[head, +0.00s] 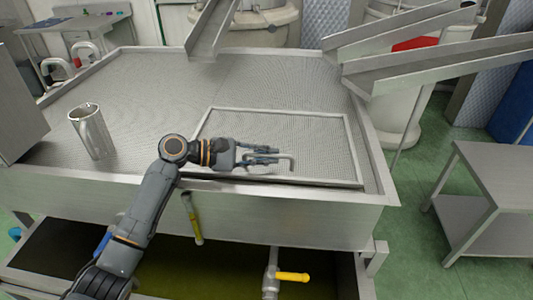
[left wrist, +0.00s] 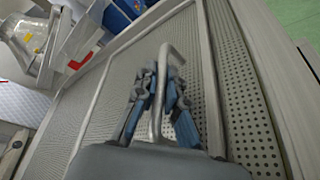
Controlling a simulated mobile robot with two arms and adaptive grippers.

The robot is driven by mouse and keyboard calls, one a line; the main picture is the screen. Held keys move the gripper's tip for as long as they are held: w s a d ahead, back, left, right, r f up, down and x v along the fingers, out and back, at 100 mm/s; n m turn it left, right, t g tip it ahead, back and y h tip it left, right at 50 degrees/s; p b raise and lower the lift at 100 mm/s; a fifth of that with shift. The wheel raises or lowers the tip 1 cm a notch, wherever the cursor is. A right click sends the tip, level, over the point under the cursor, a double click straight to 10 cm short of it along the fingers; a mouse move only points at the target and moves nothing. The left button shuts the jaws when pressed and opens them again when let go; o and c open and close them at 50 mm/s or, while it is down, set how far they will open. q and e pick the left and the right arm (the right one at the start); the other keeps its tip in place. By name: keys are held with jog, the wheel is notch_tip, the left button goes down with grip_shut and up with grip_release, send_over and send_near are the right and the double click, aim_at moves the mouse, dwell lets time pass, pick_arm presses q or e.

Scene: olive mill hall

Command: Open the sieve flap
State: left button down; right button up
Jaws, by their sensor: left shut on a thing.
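The sieve flap (head: 290,130) is a framed, perforated metal panel set in the large sieve table. It lies about level with the sieve, with a dark line along its front edge; I cannot tell whether it is slightly raised. A bent metal bar handle (head: 290,164) is at its front side. My left gripper (head: 272,155) reaches in from the left, low over the flap, and is shut on this handle. In the left wrist view the handle (left wrist: 165,55) runs between the two fingers (left wrist: 159,88). My right gripper is not in view.
A metal cup (head: 91,133) stands on the sieve (head: 150,85) to the left. Metal chutes (head: 430,67) hang over the back and right edges. Below the front are a yellow-handled valve (head: 292,277) and a tank of greenish liquid. A steel table (head: 490,170) stands right.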

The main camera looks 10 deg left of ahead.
pick_arm(q)
jog(key=w+r+n+g+p, duration=0.2)
jog(key=w+r+p, duration=0.5)
jog(key=r+p, duration=0.7)
jog(key=shift+w+r+n+y, duration=0.2)
jog(key=shift+r+n+y, duration=0.1)
jog(key=shift+r+n, duration=0.6)
jog(key=shift+f, duration=0.1)
